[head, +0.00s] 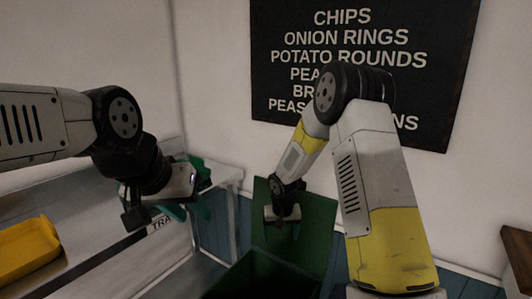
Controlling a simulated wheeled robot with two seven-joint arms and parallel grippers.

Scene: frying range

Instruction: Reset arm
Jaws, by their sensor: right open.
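My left arm comes in from the left, and my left gripper (196,187) hangs over the metal shelf unit. Teal-green shapes show around its end; I cannot tell whether they are its fingers or something else, nor whether its jaws are open. My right arm rises from the lower right, bends at the top and reaches down and away. My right gripper (293,228) is open and small in view, pointing down in front of the green bin's raised lid. Nothing shows between its fingers.
The green bin (253,278) stands at the bottom centre with its lid (309,222) up. A metal shelf unit (226,171) with a yellow tray (28,247) is at left. A black menu board (420,80) hangs on the wall. A brown wooden edge (518,262) is at far right.

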